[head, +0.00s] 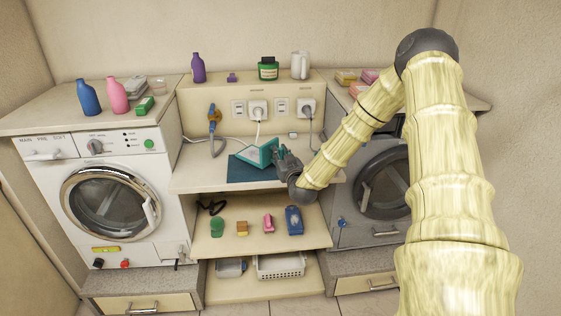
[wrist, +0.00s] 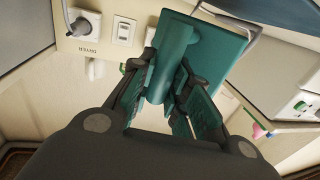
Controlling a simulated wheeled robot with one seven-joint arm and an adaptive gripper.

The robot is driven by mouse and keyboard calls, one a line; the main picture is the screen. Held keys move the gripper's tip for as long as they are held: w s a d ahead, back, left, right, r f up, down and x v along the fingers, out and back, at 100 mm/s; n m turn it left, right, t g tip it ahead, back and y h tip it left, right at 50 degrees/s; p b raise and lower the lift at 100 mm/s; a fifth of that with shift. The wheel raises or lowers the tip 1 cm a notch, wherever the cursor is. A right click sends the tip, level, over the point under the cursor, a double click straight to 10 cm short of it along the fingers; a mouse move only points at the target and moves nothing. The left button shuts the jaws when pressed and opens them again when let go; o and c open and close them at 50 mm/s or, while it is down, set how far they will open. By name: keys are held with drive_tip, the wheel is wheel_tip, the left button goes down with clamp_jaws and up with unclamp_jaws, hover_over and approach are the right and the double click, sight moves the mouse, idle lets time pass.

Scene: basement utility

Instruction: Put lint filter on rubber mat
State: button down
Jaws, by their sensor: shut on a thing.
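The teal lint filter (head: 256,155) is in my gripper (head: 281,158), tilted, above or at the dark teal rubber mat (head: 243,174) on the middle shelf. I cannot tell whether the filter touches the mat. In the wrist view, my gripper (wrist: 167,75) is shut on the rounded handle of the lint filter (wrist: 215,45), with a finger on each side. The flat panel of the filter extends up and right there. In the head view, the filter and gripper hide part of the mat's back and right side.
Wall sockets with plugs (head: 257,108) and hanging cords are close behind the filter. A blue-and-orange tool (head: 214,118) hangs left. A washing machine (head: 110,205) stands left, a grey machine (head: 383,185) right. The shelf left of the mat (head: 203,177) is clear.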

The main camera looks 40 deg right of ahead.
drive_tip(key=shift+f+p, duration=0.4)
drive_tip(key=shift+f, duration=1.4)
drive_tip(key=c, duration=1.4)
unclamp_jaws()
drive_tip(key=shift+o, duration=0.2)
drive_tip(key=shift+s, duration=0.15)
